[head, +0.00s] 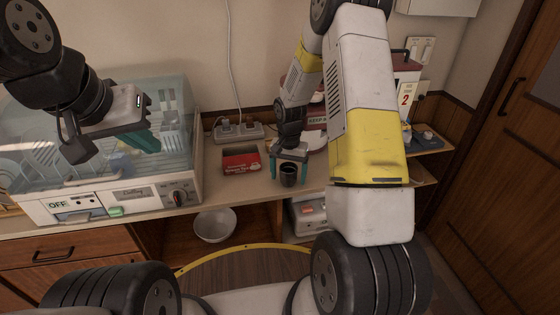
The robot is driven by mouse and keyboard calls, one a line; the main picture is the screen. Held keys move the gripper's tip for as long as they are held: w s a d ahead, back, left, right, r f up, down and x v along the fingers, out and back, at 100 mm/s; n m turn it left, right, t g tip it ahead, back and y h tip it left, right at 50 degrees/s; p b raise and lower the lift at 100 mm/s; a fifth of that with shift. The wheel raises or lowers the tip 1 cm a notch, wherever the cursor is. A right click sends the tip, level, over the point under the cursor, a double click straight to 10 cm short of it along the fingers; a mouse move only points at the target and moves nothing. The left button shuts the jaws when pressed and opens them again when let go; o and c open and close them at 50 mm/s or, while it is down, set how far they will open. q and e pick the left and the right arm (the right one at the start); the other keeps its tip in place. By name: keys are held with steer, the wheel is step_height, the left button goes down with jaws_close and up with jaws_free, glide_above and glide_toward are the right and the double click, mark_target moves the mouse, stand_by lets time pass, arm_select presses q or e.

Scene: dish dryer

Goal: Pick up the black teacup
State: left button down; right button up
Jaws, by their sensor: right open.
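The black teacup (288,177) stands upright on the counter, right of the middle of the head view. My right gripper (290,170) points down over it with open teal fingers, one on each side of the cup. I cannot tell whether either finger touches the cup. My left gripper (142,143) is at the left, in front of the clear dish dryer cover, with its teal fingers seen from the side. I see nothing held in it, but whether it is open or shut is unclear.
A dish dryer (183,190) with dishes inside fills the left of the counter (235,193). A red box (241,160) and a power strip (238,132) are left of the cup. A red-and-white appliance (317,122) stands behind it. A white bowl (215,225) sits on the shelf below.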

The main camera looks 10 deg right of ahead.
steer(key=shift+f, duration=0.15)
steer(key=c, duration=1.4)
steer(key=shift+c, duration=0.9)
